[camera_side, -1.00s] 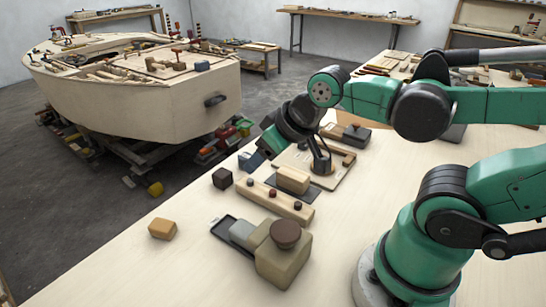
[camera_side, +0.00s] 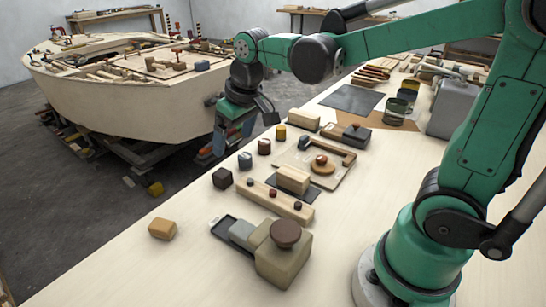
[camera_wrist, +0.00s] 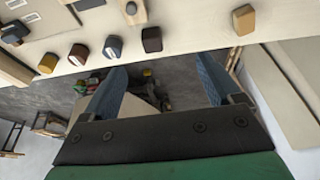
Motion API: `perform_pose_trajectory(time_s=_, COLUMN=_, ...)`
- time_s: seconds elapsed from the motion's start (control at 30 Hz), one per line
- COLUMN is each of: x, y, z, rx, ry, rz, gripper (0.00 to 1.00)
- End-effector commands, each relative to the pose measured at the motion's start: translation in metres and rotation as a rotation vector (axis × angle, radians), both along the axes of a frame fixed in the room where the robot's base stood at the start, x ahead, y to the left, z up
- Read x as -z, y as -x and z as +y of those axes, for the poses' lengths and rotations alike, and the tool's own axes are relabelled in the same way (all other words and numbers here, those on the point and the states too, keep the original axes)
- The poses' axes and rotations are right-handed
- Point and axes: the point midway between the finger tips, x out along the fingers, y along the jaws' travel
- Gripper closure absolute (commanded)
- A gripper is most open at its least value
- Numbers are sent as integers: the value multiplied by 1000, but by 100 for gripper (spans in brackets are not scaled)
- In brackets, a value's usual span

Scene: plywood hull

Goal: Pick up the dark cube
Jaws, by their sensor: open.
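The dark cube (camera_side: 222,178) sits on the pale table near its far left edge in the side view. In the wrist view it (camera_wrist: 151,40) is just beyond the fingertips, at the table's edge. My gripper (camera_side: 228,146) hangs with its blue fingers pointing down, above and behind the cube in the side view. It is open and empty, apart from the cube. In the wrist view the gap between the fingers (camera_wrist: 160,64) shows the floor past the table edge.
Blue (camera_side: 245,161), dark red (camera_side: 264,146) and yellow (camera_side: 281,132) pieces stand in a row beside the cube. An orange block (camera_side: 162,229) lies nearer. A wooden bar with knobs (camera_side: 275,199) lies close to the cube's right. The plywood hull (camera_side: 150,105) stands behind.

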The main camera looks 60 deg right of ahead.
Motion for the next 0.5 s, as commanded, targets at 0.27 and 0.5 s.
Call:
perform_pose_trajectory(time_s=0.27, x=45, y=-55, z=-14, rx=2, ry=-5, rz=209, gripper=16)
perform_pose_trajectory(time_s=0.5, x=78, y=-71, z=-20, rx=1, ry=-12, rz=308, gripper=16)
